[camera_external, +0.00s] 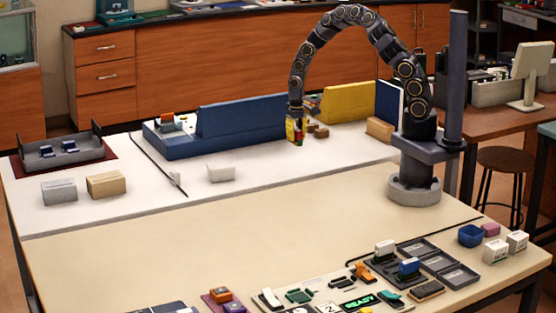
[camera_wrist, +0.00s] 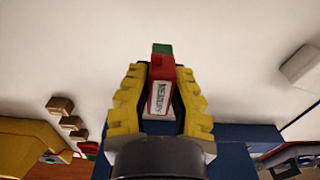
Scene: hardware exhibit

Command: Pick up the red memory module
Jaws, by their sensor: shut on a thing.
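The red memory module (camera_wrist: 160,88) is a small block with a white label and a green end. In the wrist view it sits between the yellow ridged fingers of my gripper (camera_wrist: 160,100), which are shut on it. In the external view my gripper (camera_external: 295,130) points down at the back of the white table area, and the red module (camera_external: 299,138) shows small at its tip. I cannot tell whether the module touches the table. The fingers hide part of its sides.
Small brown blocks (camera_external: 318,131) lie close on the right. A white block (camera_external: 221,173) lies in front. The central table is clear.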

